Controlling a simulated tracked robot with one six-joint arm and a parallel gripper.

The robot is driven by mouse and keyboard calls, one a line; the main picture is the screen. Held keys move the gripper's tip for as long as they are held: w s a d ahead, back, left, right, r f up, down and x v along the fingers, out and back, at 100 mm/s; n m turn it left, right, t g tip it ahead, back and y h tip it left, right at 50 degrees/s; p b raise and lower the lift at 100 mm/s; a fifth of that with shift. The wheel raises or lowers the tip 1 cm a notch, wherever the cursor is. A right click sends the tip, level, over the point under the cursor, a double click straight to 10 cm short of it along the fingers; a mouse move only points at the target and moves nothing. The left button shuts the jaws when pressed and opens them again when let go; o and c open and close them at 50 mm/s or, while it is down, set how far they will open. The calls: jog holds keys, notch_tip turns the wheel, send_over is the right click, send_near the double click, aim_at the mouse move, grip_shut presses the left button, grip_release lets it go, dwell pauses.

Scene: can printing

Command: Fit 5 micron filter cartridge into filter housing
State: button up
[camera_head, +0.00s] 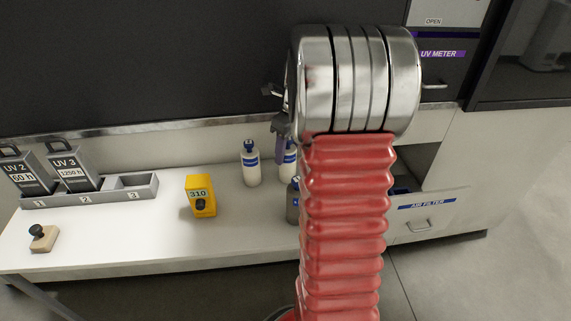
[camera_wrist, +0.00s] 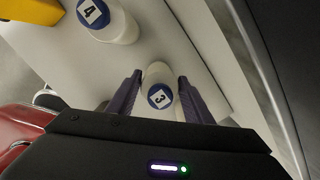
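A white bottle-like item with a blue top marked 3 (camera_wrist: 158,76) stands between the fingers of my gripper (camera_wrist: 160,78) in the wrist view. The fingers are spread, one on each side of it. I cannot tell whether either touches it. A similar item marked 4 (camera_wrist: 112,27) stands at the upper left. In the head view, one white blue-topped item (camera_head: 251,168) stands clear on the counter; another (camera_head: 288,166) is partly behind my arm and gripper (camera_head: 281,142). I cannot make out a 5 micron label or a filter housing.
A grey, darker bottle (camera_head: 292,203) is half hidden by my arm. A yellow device reading 310 (camera_head: 201,197), a numbered rack (camera_head: 105,190) with UV units and a stamp (camera_head: 43,238) are on the counter (camera_head: 130,237). An AIR FILTER drawer (camera_head: 430,217) stands open at right.

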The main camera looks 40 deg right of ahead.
jog(key=c, duration=1.1)
jog(key=shift+r, duration=0.15)
notch_tip(320, 180, up, 10)
jog(key=shift+f, duration=0.1)
dwell(0.4)
